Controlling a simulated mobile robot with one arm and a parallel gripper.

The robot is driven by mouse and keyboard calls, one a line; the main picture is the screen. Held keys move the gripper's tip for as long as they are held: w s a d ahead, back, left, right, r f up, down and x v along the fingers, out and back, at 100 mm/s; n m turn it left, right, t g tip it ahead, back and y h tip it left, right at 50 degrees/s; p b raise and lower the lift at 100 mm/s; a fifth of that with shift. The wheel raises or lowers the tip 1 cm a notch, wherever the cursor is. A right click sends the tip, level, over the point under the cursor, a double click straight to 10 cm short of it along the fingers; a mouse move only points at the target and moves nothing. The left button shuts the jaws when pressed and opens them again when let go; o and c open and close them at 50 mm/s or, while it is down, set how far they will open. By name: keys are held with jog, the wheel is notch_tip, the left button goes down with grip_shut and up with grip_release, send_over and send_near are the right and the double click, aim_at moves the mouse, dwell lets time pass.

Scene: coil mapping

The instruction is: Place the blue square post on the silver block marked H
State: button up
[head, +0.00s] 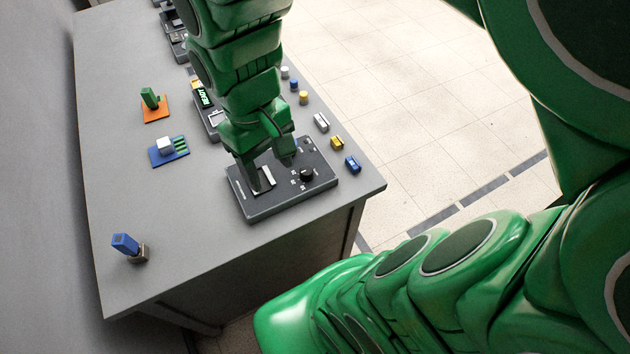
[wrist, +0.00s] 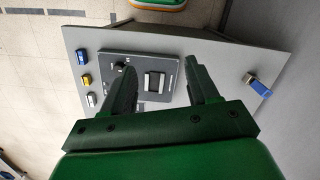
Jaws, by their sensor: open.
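A blue square post (head: 123,244) stands at the near left of the grey table, leaning slightly. Next to its foot is a small grey-brown block (head: 138,254); whether the post rests on it or stands behind it, I cannot tell. Both show at the right in the wrist view, the post (wrist: 261,88) and the block (wrist: 248,78). A silver block (head: 321,122) lies at the table's right edge. No letter H is legible on either block. My gripper (head: 274,165) is open and empty above a dark control box, well right of the post.
The dark control box (head: 318,177) has a knob and a light slot. Yellow (head: 337,143) and blue (head: 352,163) blocks lie along the right edge. A white cube on a blue plate (head: 182,153) and a green post on an orange plate (head: 160,115) stand left. The near-left tabletop is mostly clear.

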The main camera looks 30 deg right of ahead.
jog(key=s+d+m, duration=0.3)
jog(key=s+d, duration=0.2)
jog(key=s, duration=0.3)
jog(key=shift+r, duration=0.1)
dwell(0.9)
